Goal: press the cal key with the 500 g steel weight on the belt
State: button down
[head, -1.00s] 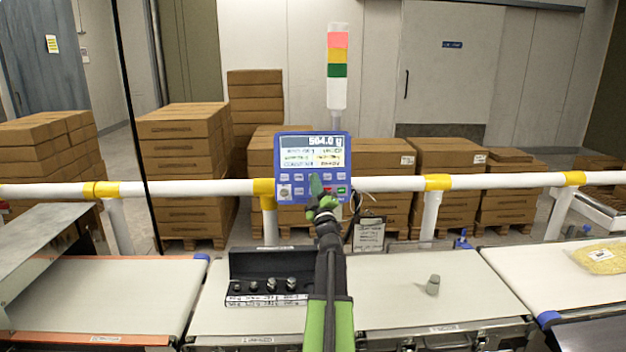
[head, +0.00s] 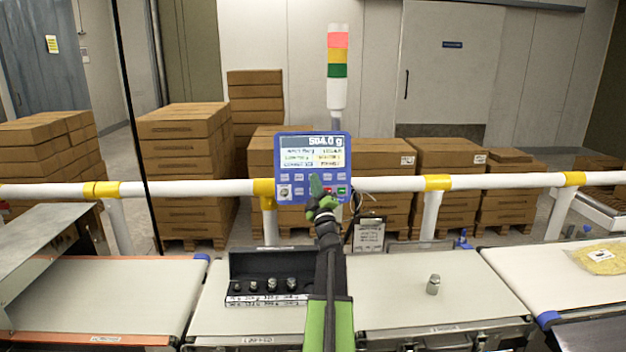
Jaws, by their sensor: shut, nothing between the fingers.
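The blue control panel (head: 283,150) is mounted at the rail, with a lit display reading about 504.0 g and rows of small keys. The key labels are too small to read, so I cannot tell which is cal. My gripper (head: 316,186) is shut and empty, its green tip over the middle of the keys and hiding some. I cannot tell whether it touches the panel. The steel weight (head: 433,286) stands upright on the right part of the middle white belt (head: 390,290), clear of my arm.
A black weight case (head: 268,265) with several small weights sits on the belt left of my arm. A white rail (head: 390,184) crosses behind the belts. A yellow bag (head: 600,257) lies on the right belt. The left belt is clear.

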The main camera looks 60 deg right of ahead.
dwell(0.5)
jog(key=shift+w+d+f, duration=0.1)
jog(key=shift+w+d, duration=0.25)
jog(key=shift+w+d+f, duration=0.1)
jog(key=shift+w+d, duration=0.1)
jog(key=shift+d, duration=0.1)
dwell(0.7)
jog(key=shift+s+a, duration=0.1)
jog(key=shift+a, duration=0.05)
jog(key=shift+s+a+r, duration=0.2)
jog(key=shift+s+a, duration=0.15)
jog(key=shift+a, duration=0.15)
jog(key=s+a, duration=0.1)
jog(key=a, duration=0.1)
jog(key=s+a+r+p, duration=0.1)
jog(key=a, duration=0.1)
jog(key=shift+s+r, duration=0.2)
jog(key=shift+s, duration=0.2)
dwell(0.7)
